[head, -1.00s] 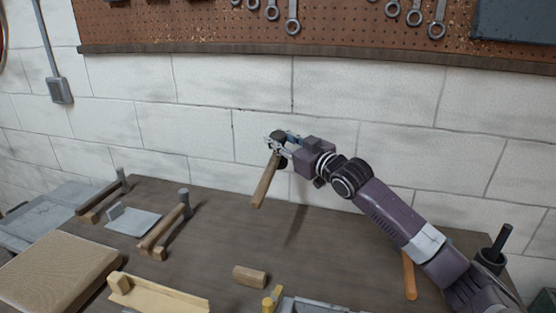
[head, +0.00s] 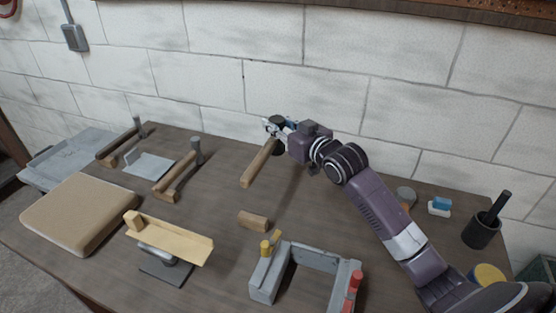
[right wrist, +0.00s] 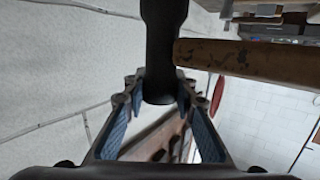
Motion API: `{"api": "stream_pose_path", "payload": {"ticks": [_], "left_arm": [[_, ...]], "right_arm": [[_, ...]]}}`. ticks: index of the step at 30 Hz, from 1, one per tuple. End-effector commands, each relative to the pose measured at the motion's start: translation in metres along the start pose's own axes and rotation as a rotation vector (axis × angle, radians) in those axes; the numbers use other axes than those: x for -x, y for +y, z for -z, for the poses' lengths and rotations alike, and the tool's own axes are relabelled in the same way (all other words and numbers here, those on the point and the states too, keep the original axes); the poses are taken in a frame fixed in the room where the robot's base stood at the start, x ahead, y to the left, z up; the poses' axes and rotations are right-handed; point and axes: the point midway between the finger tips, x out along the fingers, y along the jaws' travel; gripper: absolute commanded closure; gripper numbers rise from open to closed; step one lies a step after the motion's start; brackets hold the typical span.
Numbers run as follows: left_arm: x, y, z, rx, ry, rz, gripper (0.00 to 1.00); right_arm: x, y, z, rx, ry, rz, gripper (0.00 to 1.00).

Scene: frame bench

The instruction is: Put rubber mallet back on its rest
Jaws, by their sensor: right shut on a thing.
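The rubber mallet has a black head (right wrist: 163,40) and a wooden handle (head: 259,164). My right gripper (head: 272,126) is shut on its black head and holds it above the back of the bench. In the head view the handle slants down and left from the gripper. In the right wrist view the handle (right wrist: 250,62) runs off to the right, and the fingers (right wrist: 158,105) grip the lower end of the head. A short wooden block (head: 253,220) lies on the bench in front of the mallet; I cannot tell whether it is the rest. My left gripper is not in view.
A tan pad (head: 78,212), a yellowish wooden piece on a stand (head: 170,238) and a grey U-shaped frame (head: 265,282) are nearer. A dark cup (head: 481,232) stands right.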

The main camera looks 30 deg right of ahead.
Motion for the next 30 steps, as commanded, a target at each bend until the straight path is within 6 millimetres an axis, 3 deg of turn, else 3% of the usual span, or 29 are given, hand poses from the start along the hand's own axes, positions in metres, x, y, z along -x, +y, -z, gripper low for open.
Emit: {"api": "stream_pose_path", "payload": {"ticks": [3, 9, 14, 21, 30], "left_arm": [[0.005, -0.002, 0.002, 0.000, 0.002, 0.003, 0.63], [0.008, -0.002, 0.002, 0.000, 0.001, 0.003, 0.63], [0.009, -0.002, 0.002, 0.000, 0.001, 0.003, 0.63], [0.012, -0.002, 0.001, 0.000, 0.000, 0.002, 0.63], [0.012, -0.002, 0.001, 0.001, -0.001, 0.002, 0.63]], "right_arm": [[-0.004, 0.000, -0.031, -0.003, -0.002, 0.000, 1.00], [-0.009, 0.000, -0.067, -0.001, 0.003, 0.000, 1.00], [-0.011, 0.000, -0.078, -0.001, 0.004, 0.001, 1.00], [-0.015, 0.000, -0.112, -0.001, 0.002, 0.000, 1.00], [-0.016, 0.000, -0.118, 0.000, 0.005, 0.001, 1.00]]}}
